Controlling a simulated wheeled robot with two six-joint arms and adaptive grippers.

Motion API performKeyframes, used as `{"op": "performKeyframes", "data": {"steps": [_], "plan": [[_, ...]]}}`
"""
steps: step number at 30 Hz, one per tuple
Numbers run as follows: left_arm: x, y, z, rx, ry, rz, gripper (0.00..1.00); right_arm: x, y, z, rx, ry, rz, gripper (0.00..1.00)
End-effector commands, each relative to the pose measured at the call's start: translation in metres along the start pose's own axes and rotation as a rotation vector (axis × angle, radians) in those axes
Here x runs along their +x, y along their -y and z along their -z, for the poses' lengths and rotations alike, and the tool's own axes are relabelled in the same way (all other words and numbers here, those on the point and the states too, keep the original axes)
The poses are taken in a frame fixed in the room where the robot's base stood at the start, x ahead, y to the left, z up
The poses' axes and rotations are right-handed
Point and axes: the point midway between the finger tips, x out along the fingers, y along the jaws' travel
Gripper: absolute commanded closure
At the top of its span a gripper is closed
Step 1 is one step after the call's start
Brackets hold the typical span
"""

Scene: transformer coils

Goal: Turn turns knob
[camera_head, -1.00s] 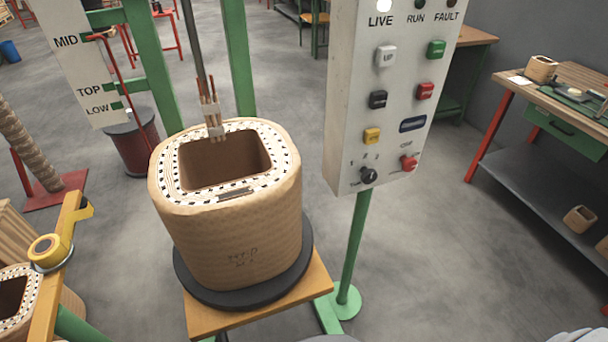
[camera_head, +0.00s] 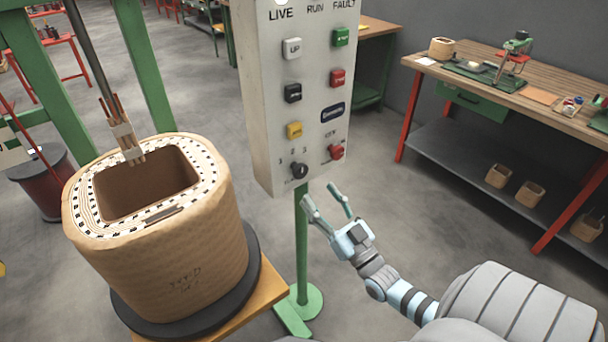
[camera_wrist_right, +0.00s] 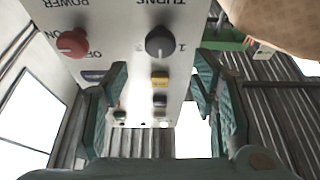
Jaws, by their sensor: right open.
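The turns knob (camera_head: 299,170) is a small black knob at the lower left of the white control panel (camera_head: 258,130), with position numbers around it. In the right wrist view the knob (camera_wrist_right: 159,42) shows near the top centre, under an upside-down TURNS label. My right gripper (camera_head: 324,193) is open and empty, just below and to the right of the knob, its fingers pointing up towards the panel. In the right wrist view its two green-grey fingers (camera_wrist_right: 162,85) stand apart, with the knob beyond and between them, not touched. My left gripper is not in view.
A red knob (camera_head: 336,152) sits right of the turns knob; a yellow button (camera_head: 295,130) is above it. A green post (camera_head: 301,240) holds the panel. A wound coil (camera_head: 190,255) stands left. A workbench (camera_head: 540,95) stands right, with open floor between.

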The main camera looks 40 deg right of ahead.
Motion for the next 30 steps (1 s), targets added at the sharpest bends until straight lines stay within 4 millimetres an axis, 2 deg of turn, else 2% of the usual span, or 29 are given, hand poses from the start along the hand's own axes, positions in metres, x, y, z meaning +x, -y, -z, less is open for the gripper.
{"op": "performKeyframes", "data": {"steps": [3,9,13,19,28,30], "plan": [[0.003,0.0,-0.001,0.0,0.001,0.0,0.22,0.034,0.0,-0.001,-0.001,-0.004,0.0,0.47],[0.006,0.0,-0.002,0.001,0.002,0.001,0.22,0.069,0.0,-0.002,0.0,0.001,-0.001,0.47],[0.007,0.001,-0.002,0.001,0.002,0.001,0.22,0.076,0.0,-0.002,-0.001,0.003,0.0,0.47],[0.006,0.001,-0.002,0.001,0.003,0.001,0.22,0.076,0.0,-0.002,-0.001,0.004,0.0,0.47],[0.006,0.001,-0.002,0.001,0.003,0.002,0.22,0.076,0.0,-0.002,-0.001,0.004,0.0,0.94],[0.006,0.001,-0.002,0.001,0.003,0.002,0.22,0.076,0.0,-0.002,-0.001,0.004,0.0,0.94]]}}
